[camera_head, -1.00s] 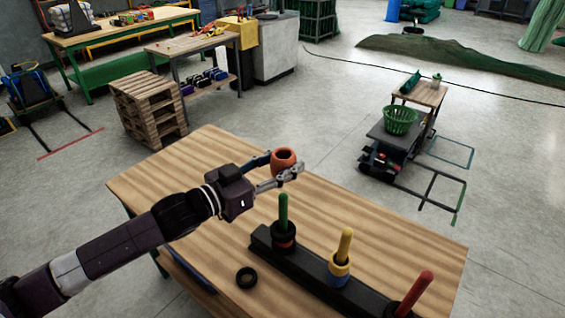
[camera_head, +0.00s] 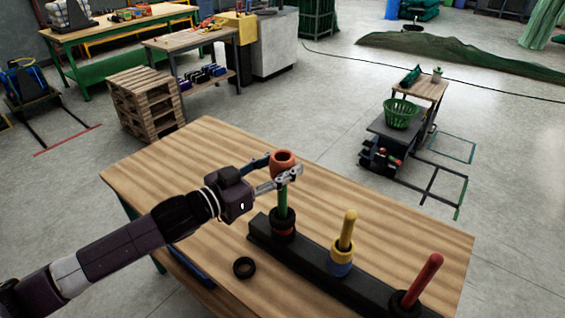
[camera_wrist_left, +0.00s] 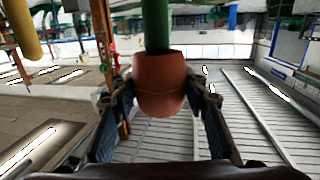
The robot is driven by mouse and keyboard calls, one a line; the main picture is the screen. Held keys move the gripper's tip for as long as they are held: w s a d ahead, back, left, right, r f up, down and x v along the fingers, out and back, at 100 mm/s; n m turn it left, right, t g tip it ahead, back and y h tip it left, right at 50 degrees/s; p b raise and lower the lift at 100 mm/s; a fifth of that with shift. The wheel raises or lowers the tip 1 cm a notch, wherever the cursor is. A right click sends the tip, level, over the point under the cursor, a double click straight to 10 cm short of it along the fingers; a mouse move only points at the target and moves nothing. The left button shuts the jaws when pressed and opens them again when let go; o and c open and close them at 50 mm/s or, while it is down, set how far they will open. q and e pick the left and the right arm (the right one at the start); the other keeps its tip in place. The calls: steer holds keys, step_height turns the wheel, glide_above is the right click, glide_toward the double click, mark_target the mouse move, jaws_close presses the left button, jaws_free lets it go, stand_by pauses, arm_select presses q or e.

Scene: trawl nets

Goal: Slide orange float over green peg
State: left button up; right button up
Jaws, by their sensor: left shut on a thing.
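My left gripper (camera_head: 284,167) is shut on the orange float (camera_head: 282,158), a reddish-orange hollow barrel. In the head view the float stands in line with the top of the green peg (camera_head: 283,205), whose tip is hidden. In the left wrist view the float (camera_wrist_left: 160,88) sits between the two fingers, and the green peg (camera_wrist_left: 156,25) meets its rim. I cannot tell how far the peg is inside it. Black and red rings (camera_head: 283,228) lie at the green peg's foot. My right gripper is not in view.
The black peg bar (camera_head: 316,275) on the wooden table (camera_head: 200,150) also carries a yellow peg (camera_head: 348,228) with yellow and blue rings and a red peg (camera_head: 425,278) with a dark ring. A loose black ring (camera_head: 244,267) lies in front. The table's far left is clear.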

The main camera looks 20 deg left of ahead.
arm_select(q)
step_height(320, 180, down, 2)
steer(key=shift+b, duration=0.5)
steer(key=shift+f+b, duration=0.55)
steer(key=shift+f, duration=0.5)
steer(key=o, duration=1.2)
steer(key=shift+v, duration=6)
